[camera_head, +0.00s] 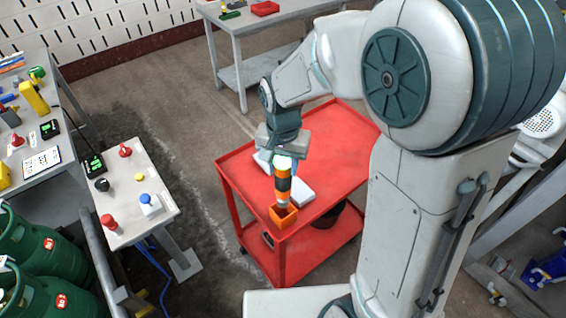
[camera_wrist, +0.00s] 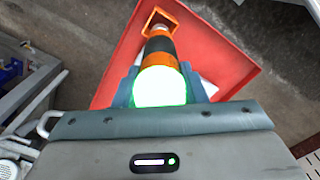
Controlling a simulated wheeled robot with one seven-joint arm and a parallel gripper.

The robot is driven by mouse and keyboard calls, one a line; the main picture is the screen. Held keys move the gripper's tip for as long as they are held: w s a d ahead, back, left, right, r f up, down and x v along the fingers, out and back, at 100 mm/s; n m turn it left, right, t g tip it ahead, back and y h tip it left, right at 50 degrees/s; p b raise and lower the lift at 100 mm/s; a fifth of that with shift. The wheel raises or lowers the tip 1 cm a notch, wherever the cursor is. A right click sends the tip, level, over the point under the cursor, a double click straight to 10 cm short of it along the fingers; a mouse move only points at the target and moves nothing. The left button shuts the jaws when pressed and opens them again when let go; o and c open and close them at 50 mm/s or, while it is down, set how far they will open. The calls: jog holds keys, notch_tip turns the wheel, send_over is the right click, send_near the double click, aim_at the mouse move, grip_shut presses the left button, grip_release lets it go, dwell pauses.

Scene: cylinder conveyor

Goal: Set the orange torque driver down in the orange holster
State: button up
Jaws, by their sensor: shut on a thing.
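The orange torque driver (camera_head: 283,183) has an orange body with a black band and a pale, brightly lit top. My gripper (camera_head: 283,160) is shut on its upper part and holds it roughly upright, tip down. The orange holster (camera_head: 283,216) is a small open-topped square box at the near corner of the red cart. In the head view the driver's lower end is right over or at the holster's opening; I cannot tell how deep. The wrist view shows the driver (camera_wrist: 160,50) between the fingers, with the holster (camera_wrist: 160,15) beyond its tip.
The red cart (camera_head: 338,128) carries a white box (camera_head: 300,192) behind the driver. At the left stands a pale panel (camera_head: 135,205) with red and blue buttons, and green gas cylinders (camera_head: 40,250). A grey workbench (camera_head: 240,25) stands at the back.

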aim_at(283, 185)
jog(key=shift+f+b, duration=2.15)
jog(key=shift+f, duration=0.55)
jog(key=shift+f+b, duration=1.3)
jog(key=shift+f, duration=0.3)
jog(key=o, duration=1.2)
jog(key=shift+o, duration=0.2)
